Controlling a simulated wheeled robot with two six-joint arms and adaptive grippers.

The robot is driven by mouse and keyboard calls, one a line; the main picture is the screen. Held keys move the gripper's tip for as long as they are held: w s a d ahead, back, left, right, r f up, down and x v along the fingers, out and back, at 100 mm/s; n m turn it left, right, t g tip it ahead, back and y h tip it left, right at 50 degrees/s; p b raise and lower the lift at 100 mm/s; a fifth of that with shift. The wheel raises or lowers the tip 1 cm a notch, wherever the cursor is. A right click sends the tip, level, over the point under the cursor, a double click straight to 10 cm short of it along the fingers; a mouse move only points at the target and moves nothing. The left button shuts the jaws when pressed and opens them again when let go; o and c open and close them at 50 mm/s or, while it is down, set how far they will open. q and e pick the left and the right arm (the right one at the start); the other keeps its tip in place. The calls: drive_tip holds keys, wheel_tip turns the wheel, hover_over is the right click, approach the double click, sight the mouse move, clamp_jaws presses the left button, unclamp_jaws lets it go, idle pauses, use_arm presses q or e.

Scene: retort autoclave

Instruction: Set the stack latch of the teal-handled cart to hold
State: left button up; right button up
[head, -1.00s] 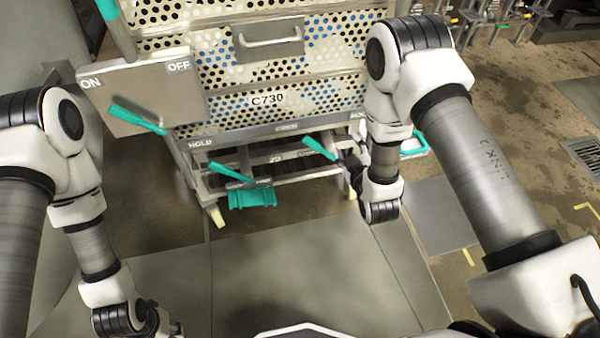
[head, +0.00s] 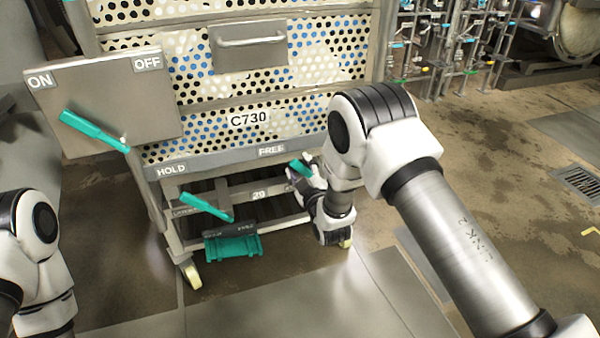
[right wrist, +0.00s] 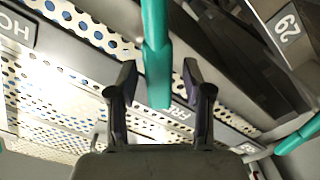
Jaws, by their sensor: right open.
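The cart (head: 250,168) is a perforated stack marked C730, with a rail labelled HOLD (head: 172,168) at left and FREE (head: 271,151) at right. A teal latch lever (head: 300,168) is on the FREE side, partly hidden by my right gripper (head: 309,174). In the right wrist view the teal lever (right wrist: 156,50) reaches between the open fingers of my right gripper (right wrist: 158,90), with the FREE label behind it. I see no clear grip on it. My left arm shows at the lower left, but its gripper is out of view.
An ON/OFF plate (head: 110,105) with another teal lever (head: 95,130) is at the upper left. Below the rail are a teal lever (head: 205,206) and a teal pedal (head: 233,246). Pipework (head: 440,50) stands at the back right. The floor in front is clear.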

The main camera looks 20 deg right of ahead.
drive_tip(key=shift+w, duration=0.15)
drive_tip(key=shift+c, duration=0.4)
clamp_jaws()
drive_tip(key=shift+d+r, duration=0.1)
